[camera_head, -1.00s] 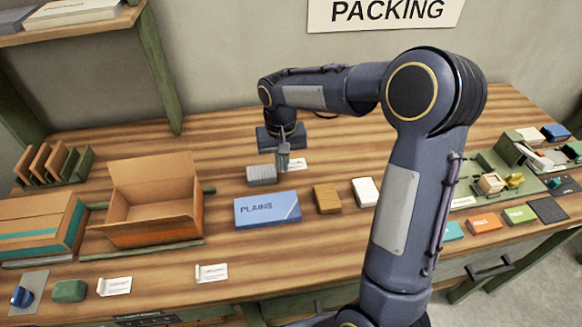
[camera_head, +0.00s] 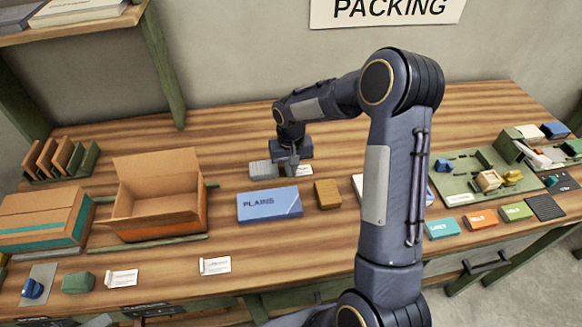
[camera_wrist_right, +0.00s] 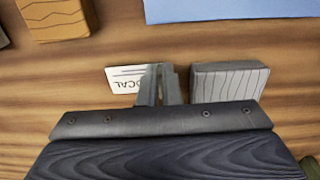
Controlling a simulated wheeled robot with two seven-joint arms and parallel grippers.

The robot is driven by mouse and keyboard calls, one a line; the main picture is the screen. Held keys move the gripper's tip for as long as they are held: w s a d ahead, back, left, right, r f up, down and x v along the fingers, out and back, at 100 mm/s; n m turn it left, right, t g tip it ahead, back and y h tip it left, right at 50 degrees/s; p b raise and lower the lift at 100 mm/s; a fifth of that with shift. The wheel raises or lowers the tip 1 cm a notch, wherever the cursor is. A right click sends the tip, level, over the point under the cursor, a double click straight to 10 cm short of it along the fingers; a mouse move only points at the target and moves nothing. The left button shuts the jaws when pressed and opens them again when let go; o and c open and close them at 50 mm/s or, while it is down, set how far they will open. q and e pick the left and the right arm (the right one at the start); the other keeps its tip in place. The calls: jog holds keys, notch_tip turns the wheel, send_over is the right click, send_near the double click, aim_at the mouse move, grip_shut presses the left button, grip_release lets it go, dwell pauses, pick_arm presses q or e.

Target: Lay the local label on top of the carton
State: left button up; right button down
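The local label (camera_wrist_right: 122,78), a small white card with black print, lies on the table; it also shows in the head view (camera_head: 306,170). My right gripper (camera_wrist_right: 161,72) points down at the label's edge, between it and a grey block (camera_wrist_right: 230,83). Its fingers are close together with a narrow gap; whether they hold the label's edge is unclear. The gripper also shows in the head view (camera_head: 290,170). A closed carton (camera_head: 38,222) with a teal stripe is at the far left. An open orange-brown carton (camera_head: 163,225) stands beside it, flaps up. My left gripper is out of view.
A blue PLAINS box (camera_head: 268,206) and a brown block (camera_head: 327,194) lie in front of my right gripper. Two white cards (camera_head: 122,278) (camera_head: 215,266) lie near the front edge. A green tray (camera_head: 455,182) with small items is at right.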

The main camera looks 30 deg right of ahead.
jog(key=c, duration=2.1)
grip_release()
jog(key=shift+f, duration=0.15)
jog(key=o, duration=0.5)
